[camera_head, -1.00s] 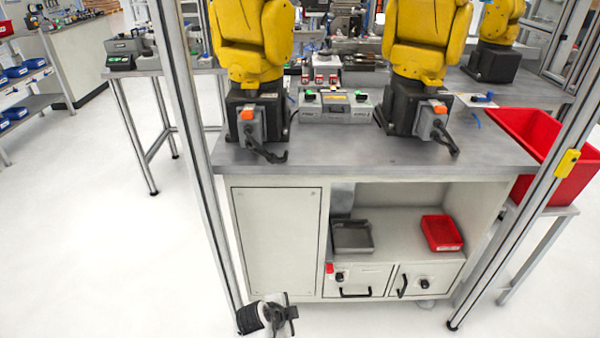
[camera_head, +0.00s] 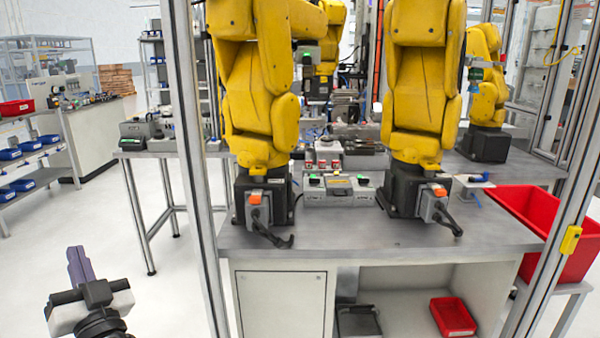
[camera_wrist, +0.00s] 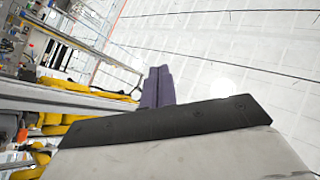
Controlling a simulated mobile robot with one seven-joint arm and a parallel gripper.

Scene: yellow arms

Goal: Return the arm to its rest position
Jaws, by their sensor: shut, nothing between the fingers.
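My gripper (camera_head: 80,262) shows at the lower left of the head view, raised above the white floor, left of the grey workbench (camera_head: 400,236). Its two purple-grey fingers are together, point upward and hold nothing. The shut fingers also show at the middle of the wrist view (camera_wrist: 157,88), above the dark gripper body, with a white tiled ceiling behind them. No object touches the gripper.
Two yellow robot arms (camera_head: 425,80) stand on the workbench behind an aluminium frame post (camera_head: 187,130). A red bin (camera_head: 545,225) is at the right. A side table (camera_head: 165,152) and shelves with blue bins (camera_head: 18,170) stand farther left. Open floor lies between.

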